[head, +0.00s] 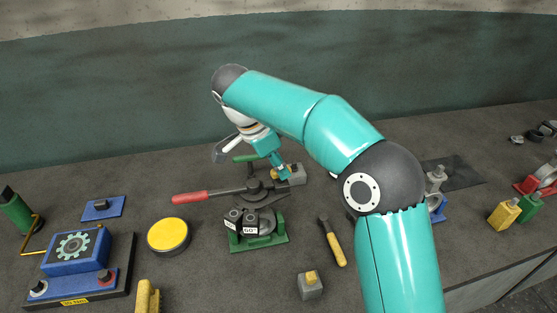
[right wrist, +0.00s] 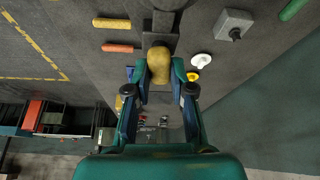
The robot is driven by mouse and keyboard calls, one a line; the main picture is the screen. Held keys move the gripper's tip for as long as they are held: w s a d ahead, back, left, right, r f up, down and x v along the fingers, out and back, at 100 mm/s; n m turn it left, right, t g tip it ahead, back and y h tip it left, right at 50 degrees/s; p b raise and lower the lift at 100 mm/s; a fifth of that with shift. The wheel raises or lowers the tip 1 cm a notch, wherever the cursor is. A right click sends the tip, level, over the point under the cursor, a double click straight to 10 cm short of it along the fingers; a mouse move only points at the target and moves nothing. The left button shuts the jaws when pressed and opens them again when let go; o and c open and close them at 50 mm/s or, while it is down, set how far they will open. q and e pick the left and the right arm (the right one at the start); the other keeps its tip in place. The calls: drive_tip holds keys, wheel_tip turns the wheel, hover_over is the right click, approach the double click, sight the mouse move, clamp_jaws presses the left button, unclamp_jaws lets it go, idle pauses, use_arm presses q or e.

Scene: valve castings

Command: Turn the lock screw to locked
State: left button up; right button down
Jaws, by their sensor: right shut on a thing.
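My right gripper (head: 281,171) reaches down at the middle of the bench, beside a small grey block (head: 297,175). In the right wrist view my right gripper (right wrist: 160,72) has its fingers shut on a yellow-brown knob (right wrist: 158,63) with a dark collar. A red-handled lever (head: 190,197) with a dark round body lies just left of the gripper. My left gripper is out of view.
A blue gear box (head: 77,250) stands left.

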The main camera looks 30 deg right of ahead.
drive_tip(key=shift+w+r+m+g+p, duration=0.15)
drive_tip(key=shift+r+m+g+p, duration=0.2)
drive_tip(key=shift+m, duration=0.45)
drive_tip(key=shift+f, duration=0.1)
drive_tip(key=c, duration=1)
unclamp_jaws()
drive_tip(key=shift+f, duration=0.15)
drive_tip(key=v, duration=0.7)
